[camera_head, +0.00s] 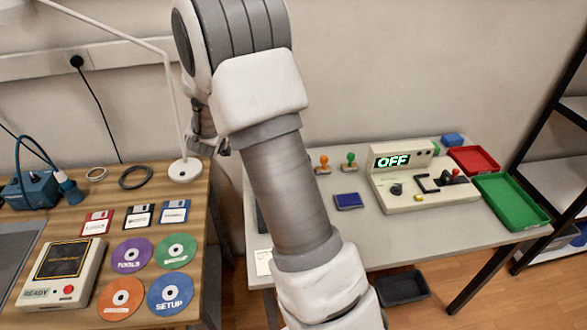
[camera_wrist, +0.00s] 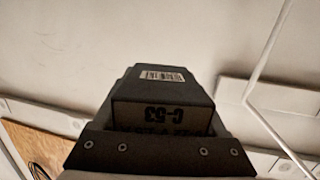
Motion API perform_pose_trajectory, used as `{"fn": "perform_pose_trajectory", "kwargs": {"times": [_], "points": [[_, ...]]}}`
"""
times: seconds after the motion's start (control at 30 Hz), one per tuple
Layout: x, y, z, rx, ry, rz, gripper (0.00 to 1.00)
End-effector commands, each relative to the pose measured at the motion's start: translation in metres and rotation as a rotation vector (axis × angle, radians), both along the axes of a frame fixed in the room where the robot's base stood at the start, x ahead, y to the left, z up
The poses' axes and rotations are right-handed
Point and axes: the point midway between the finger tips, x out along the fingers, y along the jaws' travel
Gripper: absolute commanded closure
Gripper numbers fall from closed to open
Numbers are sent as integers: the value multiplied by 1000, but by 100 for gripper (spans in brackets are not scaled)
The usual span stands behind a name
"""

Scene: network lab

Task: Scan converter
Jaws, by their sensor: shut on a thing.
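A black box (camera_wrist: 160,85), the converter by its look, carries a white barcode label and a "C-53" marking that appears upside down. It sits at the front of my gripper (camera_wrist: 160,150) in the wrist view, and the gripper is shut on it. In the head view my arm crosses the middle, and its far end (camera_head: 208,138) hangs above the gap between the two tables; the box cannot be made out there. A beige device (camera_head: 425,190) with a lit "OFF" display stands on the right table. Another beige device (camera_head: 58,272) marked "READY", with a dark screen and a red button, lies on the left table.
The right table (camera_head: 400,245) also holds a red tray (camera_head: 474,160), a green tray (camera_head: 511,201), a blue pad (camera_head: 348,201) and orange and green stamps. Discs, floppy disks and a white lamp (camera_head: 184,170) occupy the left table. A dark bin (camera_head: 403,289) is on the floor.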

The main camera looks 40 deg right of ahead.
Motion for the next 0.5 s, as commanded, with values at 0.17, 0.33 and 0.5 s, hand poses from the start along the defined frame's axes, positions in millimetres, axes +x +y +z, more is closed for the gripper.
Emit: {"fn": "perform_pose_trajectory", "kwargs": {"times": [0.17,0.33,0.5], "points": [[-7,-54,-24,0,-4,-271,99],[-31,-101,-61,0,0,-592,99],[-68,-130,-120,-5,3,-955,99]]}}
